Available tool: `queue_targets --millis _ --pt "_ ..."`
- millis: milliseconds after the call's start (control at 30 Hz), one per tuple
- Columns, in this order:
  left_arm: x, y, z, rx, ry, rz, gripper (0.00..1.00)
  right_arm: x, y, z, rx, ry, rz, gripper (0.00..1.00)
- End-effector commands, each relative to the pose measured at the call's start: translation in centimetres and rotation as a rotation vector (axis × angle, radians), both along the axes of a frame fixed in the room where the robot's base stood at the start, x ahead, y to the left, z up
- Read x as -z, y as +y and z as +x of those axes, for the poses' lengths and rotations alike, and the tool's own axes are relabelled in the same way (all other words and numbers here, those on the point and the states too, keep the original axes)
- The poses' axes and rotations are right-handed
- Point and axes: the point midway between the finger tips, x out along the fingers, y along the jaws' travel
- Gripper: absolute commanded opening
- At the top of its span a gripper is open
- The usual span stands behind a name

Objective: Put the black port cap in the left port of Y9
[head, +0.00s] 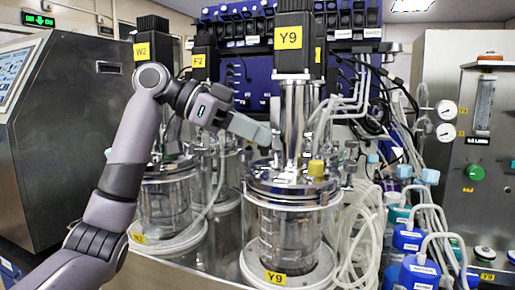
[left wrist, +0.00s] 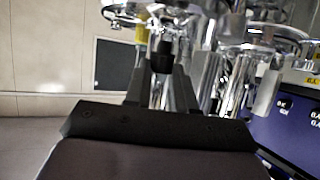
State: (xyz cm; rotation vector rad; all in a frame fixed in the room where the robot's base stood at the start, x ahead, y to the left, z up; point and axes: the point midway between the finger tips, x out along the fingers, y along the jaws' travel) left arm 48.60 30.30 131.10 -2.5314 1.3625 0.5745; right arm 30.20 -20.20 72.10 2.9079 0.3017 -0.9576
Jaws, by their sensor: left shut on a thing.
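The Y9 bioreactor stands in the middle of the head view, with a yellow Y9 label on its black motor (head: 294,45), a steel lid (head: 285,188) and a glass vessel below. My left gripper (head: 272,139) reaches in from the left, above the left side of this lid. In the left wrist view, my left gripper (left wrist: 163,72) is shut on the black port cap (left wrist: 162,57), which shows between the fingertips. I cannot make out the cap or the left port clearly in the head view. A yellow cap (head: 316,168) stands on the front right of the lid. My right gripper is not in view.
A second vessel (head: 165,200) labelled W2 stands to the left, behind my left arm. Clear tubes (head: 360,225) and blue-capped bottles (head: 418,272) crowd the right of Y9. A steel cabinet (head: 70,130) is at far left.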

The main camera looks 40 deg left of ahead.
Motion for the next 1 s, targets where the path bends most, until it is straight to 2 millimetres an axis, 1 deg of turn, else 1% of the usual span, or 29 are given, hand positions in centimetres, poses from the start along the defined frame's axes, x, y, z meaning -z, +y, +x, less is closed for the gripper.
queue_targets --millis 33,133,267,633,667,700,733,1000 --pt "0.4 -0.5 0.2 0.003 0.002 0.000 0.00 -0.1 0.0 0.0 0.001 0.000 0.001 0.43" --pt "2.0 -0.3 0.2 0.001 0.003 0.000 0.00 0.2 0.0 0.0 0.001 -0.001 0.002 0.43" --pt "3.2 -0.3 0.1 0.001 0.001 0.001 0.00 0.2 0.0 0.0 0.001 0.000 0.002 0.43" --pt "3.5 -0.3 0.1 0.001 -0.001 -0.001 0.00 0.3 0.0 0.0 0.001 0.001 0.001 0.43" --pt "3.5 -0.3 0.1 0.001 0.000 0.000 0.34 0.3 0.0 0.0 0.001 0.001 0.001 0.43" --pt "3.5 -0.3 0.1 0.001 0.000 0.000 0.47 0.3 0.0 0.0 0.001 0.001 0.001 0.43" --pt "3.5 -0.3 0.1 0.001 0.000 0.000 0.50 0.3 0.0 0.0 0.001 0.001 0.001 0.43" --pt "3.4 -0.2 0.1 0.001 0.000 0.000 0.50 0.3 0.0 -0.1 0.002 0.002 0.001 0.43"
